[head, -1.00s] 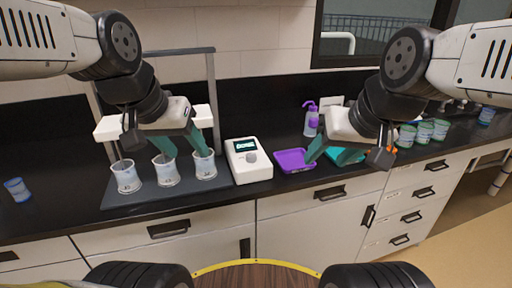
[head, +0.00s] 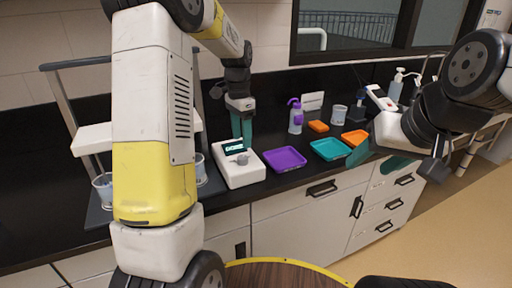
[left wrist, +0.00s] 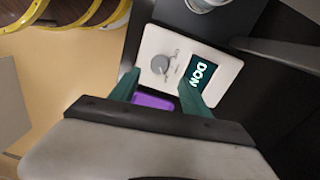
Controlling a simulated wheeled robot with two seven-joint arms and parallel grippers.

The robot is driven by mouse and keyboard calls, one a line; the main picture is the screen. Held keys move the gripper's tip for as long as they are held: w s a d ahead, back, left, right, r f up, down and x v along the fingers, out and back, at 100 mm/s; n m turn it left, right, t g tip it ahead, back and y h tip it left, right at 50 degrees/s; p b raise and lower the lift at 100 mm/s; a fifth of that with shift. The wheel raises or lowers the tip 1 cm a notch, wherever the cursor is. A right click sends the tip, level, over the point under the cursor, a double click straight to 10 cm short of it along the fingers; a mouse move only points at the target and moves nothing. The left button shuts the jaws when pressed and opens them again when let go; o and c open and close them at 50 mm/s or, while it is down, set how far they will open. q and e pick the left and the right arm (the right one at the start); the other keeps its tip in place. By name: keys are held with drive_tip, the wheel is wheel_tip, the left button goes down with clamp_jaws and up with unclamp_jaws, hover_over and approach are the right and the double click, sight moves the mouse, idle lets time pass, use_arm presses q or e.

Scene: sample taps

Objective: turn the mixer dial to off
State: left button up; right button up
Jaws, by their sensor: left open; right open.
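The mixer is a white box (head: 240,176) on the dark counter, with a small lit screen (head: 233,146) and a grey round dial (head: 242,159). In the left wrist view the dial (left wrist: 160,66) sits beside the screen (left wrist: 202,71), which reads "DON", partly cut off by a finger. The dial's markings are too small to read. My left gripper (head: 242,136) is over the mixer's back part, its teal fingers pointing down. In the left wrist view the left gripper (left wrist: 158,88) is open and empty, apart from the dial. My right gripper (head: 375,160) is open and empty, at the right.
A purple tray (head: 285,159) lies just right of the mixer, then a teal tray (head: 330,149). A purple-topped bottle (head: 295,118) stands behind them. Beakers (head: 200,170) on a dark stand are left of the mixer, partly hidden by my left arm.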

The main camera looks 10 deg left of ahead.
sight(243, 157)
use_arm(q)
drive_tip(key=f, duration=0.7)
drive_tip(key=shift+s+d, duration=0.1)
drive_tip(key=shift+s, duration=0.1)
drive_tip(key=shift+r, duration=0.1)
clamp_jaws()
